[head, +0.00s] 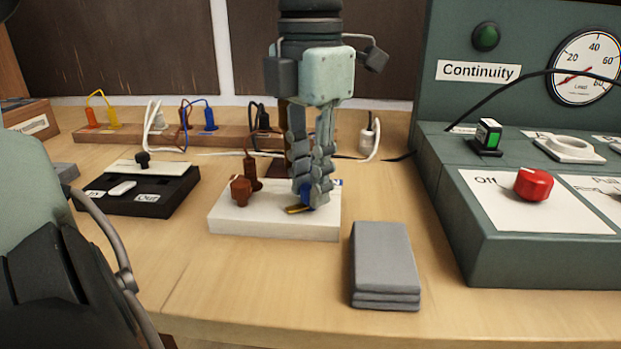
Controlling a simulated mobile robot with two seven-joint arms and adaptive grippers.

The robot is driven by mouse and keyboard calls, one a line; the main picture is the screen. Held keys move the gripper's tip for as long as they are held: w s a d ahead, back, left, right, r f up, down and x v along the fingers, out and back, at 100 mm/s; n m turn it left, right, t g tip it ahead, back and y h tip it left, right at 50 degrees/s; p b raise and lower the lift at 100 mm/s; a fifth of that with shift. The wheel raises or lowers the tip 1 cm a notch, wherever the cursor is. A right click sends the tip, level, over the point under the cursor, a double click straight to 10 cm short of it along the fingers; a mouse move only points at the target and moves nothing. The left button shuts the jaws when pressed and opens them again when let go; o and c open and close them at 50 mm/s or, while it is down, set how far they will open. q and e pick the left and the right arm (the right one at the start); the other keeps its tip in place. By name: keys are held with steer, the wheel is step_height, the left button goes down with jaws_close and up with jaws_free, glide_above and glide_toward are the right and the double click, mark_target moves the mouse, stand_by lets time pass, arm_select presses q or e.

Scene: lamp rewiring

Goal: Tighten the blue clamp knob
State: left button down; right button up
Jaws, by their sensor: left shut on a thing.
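The blue clamp knob (307,199) is at the right of a white block (270,227), mostly hidden by my left gripper (309,193). The gripper points down from above, and its fingers are shut on the knob. A small yellow-brass piece (298,210) shows just left of the knob. A brown knob (241,191) stands at the left of the same block, with a brown plug-like piece (253,170) behind it. My right gripper is not in view.
A black switch box (140,205) sits to the left. Grey slabs (385,262) lie stacked in front right. A green console with a red knob (534,184) fills the right. A wooden strip (112,135) with plugs and leads runs behind.

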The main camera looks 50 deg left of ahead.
arm_select(q)
steer(key=m, duration=0.4)
steer(key=shift+m, duration=0.3)
steer(key=m, duration=0.2)
steer(key=shift+m, duration=1.3)
steer(key=m+p, duration=0.1)
steer(key=m, duration=0.4)
steer(key=shift+a+r, duration=0.1)
steer(key=m, duration=0.3)
steer(key=shift+p, duration=0.3)
steer(key=m, duration=0.3)
steer(key=shift+w+m, duration=0.1)
steer(key=shift+m, duration=0.2)
steer(key=shift+m+p, duration=0.4)
steer(key=shift+m, duration=1.1)
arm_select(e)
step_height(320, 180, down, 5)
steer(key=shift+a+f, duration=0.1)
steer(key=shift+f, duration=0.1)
